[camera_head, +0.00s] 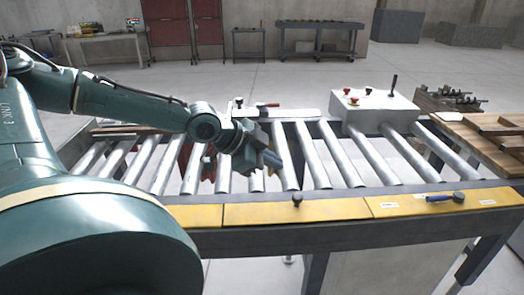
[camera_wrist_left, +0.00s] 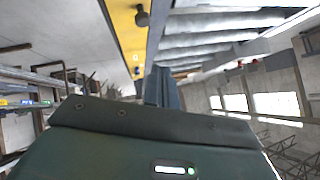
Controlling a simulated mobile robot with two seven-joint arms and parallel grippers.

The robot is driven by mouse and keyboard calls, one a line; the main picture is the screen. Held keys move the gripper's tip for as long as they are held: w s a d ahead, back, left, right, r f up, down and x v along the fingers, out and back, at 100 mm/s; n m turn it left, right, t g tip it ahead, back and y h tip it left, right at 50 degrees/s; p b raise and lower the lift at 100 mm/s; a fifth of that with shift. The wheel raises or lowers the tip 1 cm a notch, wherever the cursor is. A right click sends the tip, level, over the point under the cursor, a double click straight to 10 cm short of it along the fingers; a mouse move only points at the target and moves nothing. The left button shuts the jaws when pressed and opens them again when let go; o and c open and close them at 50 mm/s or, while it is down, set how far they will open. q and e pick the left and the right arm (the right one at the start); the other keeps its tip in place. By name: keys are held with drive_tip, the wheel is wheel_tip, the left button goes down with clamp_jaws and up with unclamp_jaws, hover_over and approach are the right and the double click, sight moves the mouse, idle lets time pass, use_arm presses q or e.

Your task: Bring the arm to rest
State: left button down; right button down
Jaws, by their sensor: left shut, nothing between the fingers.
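My left arm comes in from the left in the head view and reaches over a roller conveyor (camera_head: 319,158). Its left gripper (camera_head: 271,159) hangs above the rollers near the middle, pointing down and to the right. The gripper is shut and empty. In the left wrist view the closed fingers (camera_wrist_left: 161,88) show just beyond the gripper body, with the rollers and the yellow edge behind them. My right gripper is in neither view.
A yellow front rail (camera_head: 295,211) carries a small black knob (camera_head: 297,200) and a blue-handled tool (camera_head: 446,197). A white control box (camera_head: 375,109) with red buttons stands behind the rollers. Wooden boards (camera_head: 480,135) lie at the right. A dark cart (camera_head: 318,38) stands far back on open floor.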

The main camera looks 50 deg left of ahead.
use_arm(q)
drive_tip(key=shift+s+a+r, duration=0.4)
drive_tip(key=shift+s+r, duration=0.1)
drive_tip(key=shift+r, duration=0.1)
drive_tip(key=shift+s+a+r, duration=0.4)
drive_tip(key=shift+s+r, duration=0.05)
drive_tip(key=shift+r, duration=0.1)
drive_tip(key=d+f+h, duration=0.1)
drive_tip(key=d+f, duration=0.3)
drive_tip(key=d+f+m+h, duration=0.1)
drive_tip(key=d+f, duration=0.3)
drive_tip(key=f, duration=0.1)
drive_tip(key=w+d+f+g+h, duration=0.1)
drive_tip(key=d+f, duration=0.3)
drive_tip(key=shift+w+f+m, duration=0.1)
drive_tip(key=shift+f+m, duration=0.25)
drive_tip(key=shift+m, duration=0.05)
drive_tip(key=s+d+f+n+t, duration=0.2)
drive_tip(key=s+d+f+n, duration=0.35)
drive_tip(key=d+f, duration=0.75)
drive_tip(key=s+f+n+y, duration=0.3)
drive_tip(key=s+f, duration=0.5)
drive_tip(key=shift+d+y, duration=0.2)
drive_tip(key=shift+y, duration=0.2)
drive_tip(key=c, duration=2.1)
unclamp_jaws()
drive_tip(key=shift+c, duration=0.2)
